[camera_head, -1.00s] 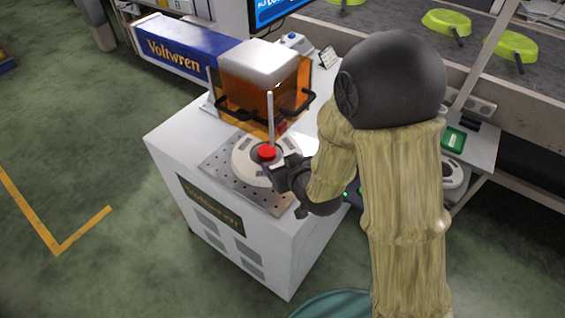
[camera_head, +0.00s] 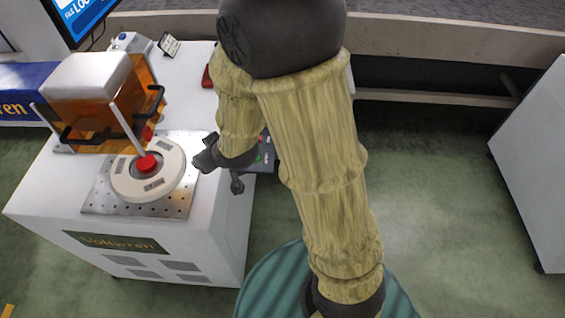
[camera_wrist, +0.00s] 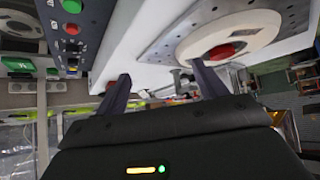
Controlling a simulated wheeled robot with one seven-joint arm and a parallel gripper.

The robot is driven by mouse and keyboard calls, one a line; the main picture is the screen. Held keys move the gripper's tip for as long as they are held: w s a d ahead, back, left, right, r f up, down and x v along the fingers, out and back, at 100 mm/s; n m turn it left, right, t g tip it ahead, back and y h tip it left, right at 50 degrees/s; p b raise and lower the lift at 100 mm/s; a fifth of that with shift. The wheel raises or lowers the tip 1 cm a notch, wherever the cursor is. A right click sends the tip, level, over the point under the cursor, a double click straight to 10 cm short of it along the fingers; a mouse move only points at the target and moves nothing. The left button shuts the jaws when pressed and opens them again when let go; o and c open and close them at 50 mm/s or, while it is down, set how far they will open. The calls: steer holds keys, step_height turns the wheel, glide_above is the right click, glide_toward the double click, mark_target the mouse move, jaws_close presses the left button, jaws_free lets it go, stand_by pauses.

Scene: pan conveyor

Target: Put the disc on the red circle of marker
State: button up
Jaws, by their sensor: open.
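The disc (camera_head: 122,185) is a flat cream-white ring with dark label patches and a raised red knob (camera_head: 147,164) at its centre. It lies flat on the perforated metal plate (camera_head: 96,202) of the white Voltwren marker (camera_head: 215,225). A separate red circle cannot be made out under it. My gripper (camera_head: 222,172) is open and empty, to the right of the disc and apart from it. In the wrist view my gripper (camera_wrist: 160,88) shows two spread dark fingers with nothing between them. The disc (camera_wrist: 262,24) is beyond them at upper right.
An orange see-through hood (camera_head: 105,105) with black handles and a pale rod stand close behind the disc. A control panel with buttons (camera_wrist: 72,30) is at upper left in the wrist view. A white cabinet (camera_head: 535,150) stands far right, with open green floor before it.

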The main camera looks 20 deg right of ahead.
steer(key=s+d+r+m+g+h, duration=0.2)
steer(key=s+d+m+g+h, duration=0.1)
steer(key=s+d, duration=0.8)
steer(key=d+m+g, duration=0.1)
steer(key=d+g, duration=0.1)
steer(key=d, duration=0.2)
steer(key=shift+s+r+m+g, duration=0.25)
steer(key=shift+r+m+g, duration=0.05)
steer(key=shift+r+m, duration=0.1)
steer(key=shift+d, duration=0.1)
